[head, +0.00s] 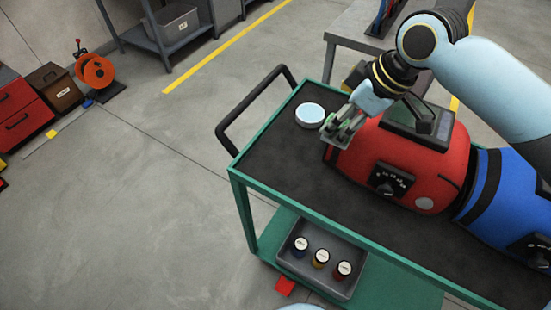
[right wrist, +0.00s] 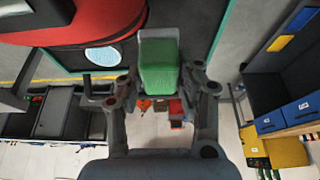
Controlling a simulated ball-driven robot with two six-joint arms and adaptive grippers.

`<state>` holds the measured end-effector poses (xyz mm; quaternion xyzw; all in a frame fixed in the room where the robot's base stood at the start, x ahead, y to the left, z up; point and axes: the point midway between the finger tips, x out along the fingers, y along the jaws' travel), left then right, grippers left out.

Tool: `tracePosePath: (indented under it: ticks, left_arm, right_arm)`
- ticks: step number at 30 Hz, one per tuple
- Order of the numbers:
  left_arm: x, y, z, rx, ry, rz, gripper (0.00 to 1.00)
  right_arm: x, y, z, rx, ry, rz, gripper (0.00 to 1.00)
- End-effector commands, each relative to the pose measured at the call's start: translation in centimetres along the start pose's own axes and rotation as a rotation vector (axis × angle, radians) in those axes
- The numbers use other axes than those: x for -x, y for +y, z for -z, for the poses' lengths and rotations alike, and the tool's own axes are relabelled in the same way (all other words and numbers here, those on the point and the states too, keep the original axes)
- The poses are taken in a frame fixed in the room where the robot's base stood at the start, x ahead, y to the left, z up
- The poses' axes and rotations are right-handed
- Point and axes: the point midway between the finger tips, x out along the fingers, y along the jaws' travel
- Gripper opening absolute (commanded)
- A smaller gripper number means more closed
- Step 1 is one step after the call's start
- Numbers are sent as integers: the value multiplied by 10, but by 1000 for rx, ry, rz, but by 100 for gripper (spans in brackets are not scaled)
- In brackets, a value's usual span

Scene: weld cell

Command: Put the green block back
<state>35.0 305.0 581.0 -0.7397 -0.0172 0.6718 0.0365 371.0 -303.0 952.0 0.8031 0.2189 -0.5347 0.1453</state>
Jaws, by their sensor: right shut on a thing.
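The green block (right wrist: 158,64) shows in the right wrist view, between the two fingers of my right gripper (right wrist: 160,80), which is shut on it. In the head view my right gripper (head: 342,130) is over the cart top, by the left end of the red machine (head: 425,165). The block is hard to make out there, and I cannot tell whether it touches anything. My left gripper is not in view.
The green-framed cart (head: 285,165) has a dark top with a pale round disc (head: 310,115) beside my gripper. A blue machine (head: 510,205) stands right of the red one. A grey bin (head: 305,270) with 3 jars sits on the lower shelf. Open floor lies left.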

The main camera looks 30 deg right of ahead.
Motion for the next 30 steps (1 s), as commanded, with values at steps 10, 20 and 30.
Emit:
tracePosePath:
  ticks: [10,20,30]
  left_arm:
    - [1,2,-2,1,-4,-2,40]
    - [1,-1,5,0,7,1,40]
    - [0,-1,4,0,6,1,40]
  right_arm:
    - [-69,-24,50,-3,5,7,4]
    - [-109,-34,73,0,1,2,4]
    - [-144,-34,58,0,2,1,4]
